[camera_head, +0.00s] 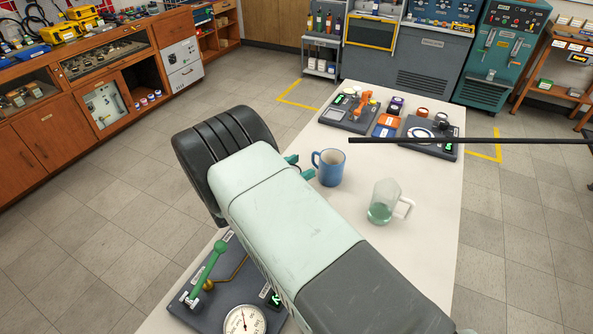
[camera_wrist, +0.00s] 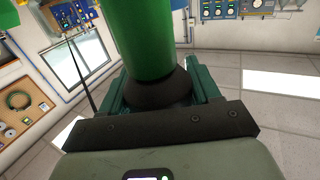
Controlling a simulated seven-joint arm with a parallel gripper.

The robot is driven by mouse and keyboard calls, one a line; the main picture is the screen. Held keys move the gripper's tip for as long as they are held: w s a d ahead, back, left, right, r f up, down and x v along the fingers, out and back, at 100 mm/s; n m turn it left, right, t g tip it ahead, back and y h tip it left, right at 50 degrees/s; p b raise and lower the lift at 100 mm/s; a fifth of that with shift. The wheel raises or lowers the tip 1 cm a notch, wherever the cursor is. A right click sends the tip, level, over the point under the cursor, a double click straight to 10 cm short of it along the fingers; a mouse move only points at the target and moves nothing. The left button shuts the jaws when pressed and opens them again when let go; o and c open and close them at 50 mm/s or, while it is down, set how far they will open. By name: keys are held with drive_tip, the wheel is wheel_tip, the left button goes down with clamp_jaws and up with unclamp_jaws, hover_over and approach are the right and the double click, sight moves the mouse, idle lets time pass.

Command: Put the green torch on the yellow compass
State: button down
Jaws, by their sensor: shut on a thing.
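The green torch (camera_wrist: 145,42) fills the upper middle of the wrist view, with its black end (camera_wrist: 158,90) between the teal fingers of my gripper (camera_wrist: 160,86). My gripper is shut on it. In the head view my arm covers most of the gripper, and only teal finger parts (camera_head: 300,167) show beside the blue mug. The torch is hidden there. I cannot make out the yellow compass in either view; it may be behind my arm.
A blue mug (camera_head: 329,167) stands close to the fingers. A glass mug with green liquid (camera_head: 383,203) stands right of it on the white table (camera_head: 432,235). Device panels (camera_head: 350,109) stand at the back. A gauge panel (camera_head: 244,320) with a green lever (camera_head: 209,258) is at front left.

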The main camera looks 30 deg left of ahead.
drive_tip(key=shift+f, duration=0.2)
drive_tip(key=shift+f, duration=0.1)
drive_tip(key=shift+c, duration=1.2)
unclamp_jaws()
drive_tip(key=shift+s+a, duration=0.1)
drive_tip(key=shift+s, duration=0.05)
drive_tip(key=v, duration=0.7)
